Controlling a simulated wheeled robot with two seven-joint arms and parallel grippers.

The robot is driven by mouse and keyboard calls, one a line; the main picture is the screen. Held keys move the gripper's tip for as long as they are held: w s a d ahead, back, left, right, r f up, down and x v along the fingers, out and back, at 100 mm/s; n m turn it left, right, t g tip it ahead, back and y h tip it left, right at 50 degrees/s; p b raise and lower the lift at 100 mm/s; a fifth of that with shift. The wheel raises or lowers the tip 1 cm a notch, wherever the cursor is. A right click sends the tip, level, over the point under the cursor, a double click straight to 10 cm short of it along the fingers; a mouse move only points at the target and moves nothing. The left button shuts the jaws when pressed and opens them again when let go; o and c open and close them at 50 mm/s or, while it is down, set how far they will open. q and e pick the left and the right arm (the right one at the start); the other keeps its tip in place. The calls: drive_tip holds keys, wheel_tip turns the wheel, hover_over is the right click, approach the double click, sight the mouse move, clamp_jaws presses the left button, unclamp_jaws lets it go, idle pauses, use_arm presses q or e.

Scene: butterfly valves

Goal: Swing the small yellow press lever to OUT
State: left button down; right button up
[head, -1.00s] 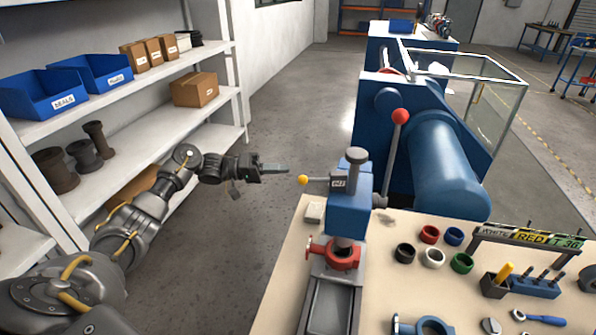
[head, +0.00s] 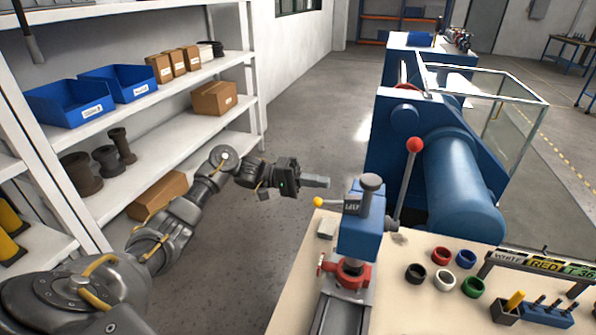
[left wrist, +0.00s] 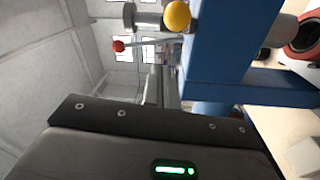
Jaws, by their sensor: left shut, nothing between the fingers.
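The small yellow-knobbed lever (head: 318,202) sticks out to the left from the top of a small blue press (head: 360,238) on the bench. Its yellow ball also shows at the top of the left wrist view (left wrist: 177,16). My left gripper (head: 325,181) is shut and empty, its fingertips just above the yellow ball in the head picture, seemingly on its far side. Whether they touch the lever, I cannot tell. A small plate on the press beside the lever carries lettering too small to read surely. My right gripper is not in view.
A large blue machine with a red-knobbed lever (head: 415,145) stands behind the small press. Coloured rings (head: 443,278) and a tool rack lie on the bench (head: 300,280) at right. White shelves (head: 170,80) with blue bins and boxes stand at left. Open floor lies between.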

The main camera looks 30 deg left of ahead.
use_arm(q)
drive_tip(key=s+p, duration=0.1)
drive_tip(key=s, duration=0.1)
drive_tip(key=s+p, duration=0.1)
drive_tip(key=shift+s+d+f+p, duration=0.3)
drive_tip(key=shift+s+d+f, duration=0.05)
drive_tip(key=shift+d, duration=0.05)
drive_tip(key=shift+w, duration=0.1)
